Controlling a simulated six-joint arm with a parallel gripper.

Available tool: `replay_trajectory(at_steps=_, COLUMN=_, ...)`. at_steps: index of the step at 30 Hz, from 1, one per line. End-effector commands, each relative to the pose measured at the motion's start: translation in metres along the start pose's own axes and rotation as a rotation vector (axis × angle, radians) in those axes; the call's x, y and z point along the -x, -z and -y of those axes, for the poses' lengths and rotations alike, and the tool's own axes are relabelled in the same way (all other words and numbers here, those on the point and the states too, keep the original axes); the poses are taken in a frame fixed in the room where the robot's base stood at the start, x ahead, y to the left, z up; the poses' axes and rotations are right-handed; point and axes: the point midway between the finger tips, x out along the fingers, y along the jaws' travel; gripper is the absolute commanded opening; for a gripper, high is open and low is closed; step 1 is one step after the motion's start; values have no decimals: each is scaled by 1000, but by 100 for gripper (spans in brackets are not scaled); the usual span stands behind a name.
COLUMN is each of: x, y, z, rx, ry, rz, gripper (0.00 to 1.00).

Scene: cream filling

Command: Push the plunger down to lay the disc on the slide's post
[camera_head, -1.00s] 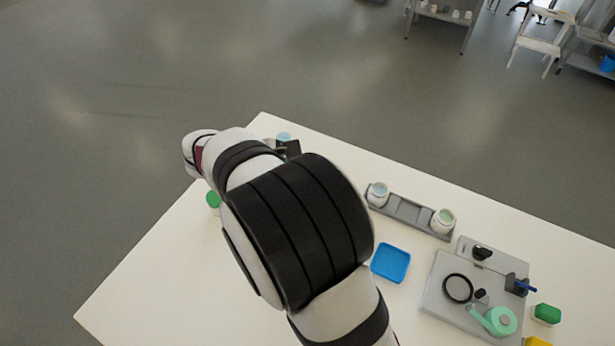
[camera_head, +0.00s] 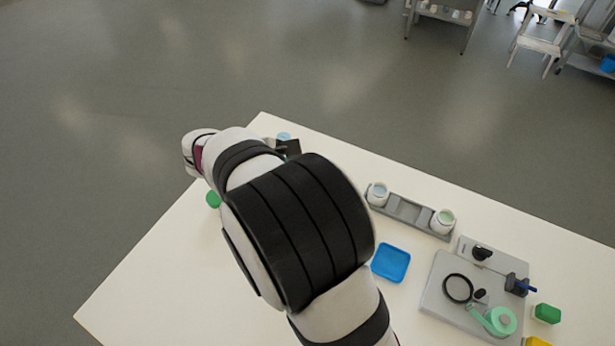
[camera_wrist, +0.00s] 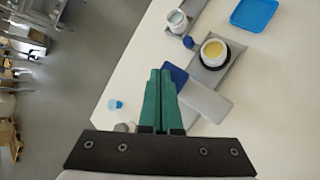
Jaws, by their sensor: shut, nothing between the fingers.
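My gripper (camera_wrist: 161,85) shows in the wrist view as two green fingers pressed together, shut and empty. A blue part (camera_wrist: 178,75) lies just beside the fingertips, at the end of a grey block (camera_wrist: 207,102); whether they touch, I cannot tell. A white round pot with yellowish content (camera_wrist: 214,52) and a dark ring around its lower part stands on a grey plate (camera_wrist: 205,75). A small dark blue knob (camera_wrist: 188,42) is left of the pot. I cannot tell which part is the plunger, the disc or the post. In the head view my arm hides this area.
A rack (camera_head: 409,210) with two white cups stands right of my arm. A blue tray (camera_head: 391,262) lies in front of it. A grey board (camera_head: 438,291) with a black ring and mint-green dispenser is further right. A small blue-capped bottle (camera_wrist: 115,104) stands near the table edge.

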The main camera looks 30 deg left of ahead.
Motion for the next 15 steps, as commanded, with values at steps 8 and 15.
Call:
replay_trajectory(at_steps=8, x=12, y=-9, z=-9, rx=0, ry=0, rz=-1, gripper=0)
replay_trajectory(at_steps=15, x=15, y=-11, z=-11, rx=-1, ry=-1, rz=-1, gripper=0)
